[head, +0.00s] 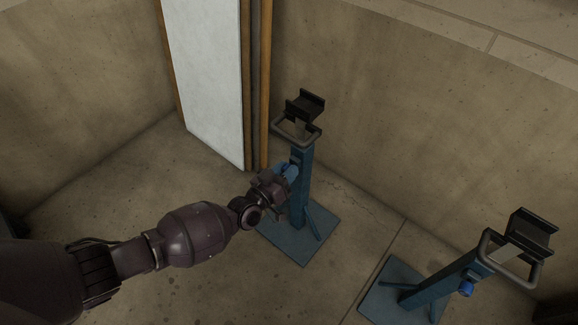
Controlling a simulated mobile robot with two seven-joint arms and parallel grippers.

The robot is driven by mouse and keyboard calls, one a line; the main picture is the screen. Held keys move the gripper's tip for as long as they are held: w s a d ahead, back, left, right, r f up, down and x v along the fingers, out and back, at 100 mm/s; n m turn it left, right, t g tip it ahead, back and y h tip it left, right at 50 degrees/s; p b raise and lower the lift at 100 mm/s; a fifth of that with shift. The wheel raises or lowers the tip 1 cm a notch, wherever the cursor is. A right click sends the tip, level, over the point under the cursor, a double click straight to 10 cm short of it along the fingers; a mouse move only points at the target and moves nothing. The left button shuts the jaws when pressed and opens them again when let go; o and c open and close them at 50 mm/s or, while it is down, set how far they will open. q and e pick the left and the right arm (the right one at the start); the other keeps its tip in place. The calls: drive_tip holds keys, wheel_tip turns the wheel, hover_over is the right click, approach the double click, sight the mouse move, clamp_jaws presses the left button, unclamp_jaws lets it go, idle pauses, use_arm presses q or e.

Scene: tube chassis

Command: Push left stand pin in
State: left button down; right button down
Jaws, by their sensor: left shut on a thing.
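The left stand (301,205) is a blue post on a square blue base plate, with a black cradle on top and a grey loop handle below it. It stands upright near the wall. Its blue pin (291,169) shows at the upper part of the post, partly hidden by my gripper. My left gripper (282,178) is at the post's left side, shut on the blue pin. The fingertips are small and dark here, so the exact grip is hard to see. My right gripper is not in view.
A second blue stand (440,279) with its own blue pin (466,288) is at the lower right. A white panel (205,70) and wooden boards (266,80) lean at the wall behind the left stand. Concrete walls close off the back; the floor (230,285) in front is clear.

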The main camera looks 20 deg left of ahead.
use_arm(q)
drive_tip(key=shift+w+r, duration=0.1)
drive_tip(key=c, duration=0.9)
unclamp_jaws()
drive_tip(key=shift+d, duration=0.1)
drive_tip(key=shift+o, duration=0.2)
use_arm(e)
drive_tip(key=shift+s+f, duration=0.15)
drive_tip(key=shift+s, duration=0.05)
use_arm(q)
drive_tip(key=p+v, duration=0.2)
drive_tip(key=v, duration=0.8)
drive_tip(key=shift+s+p, duration=0.35)
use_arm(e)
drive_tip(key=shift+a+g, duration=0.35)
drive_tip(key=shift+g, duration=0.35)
use_arm(q)
drive_tip(key=shift+r, duration=0.1)
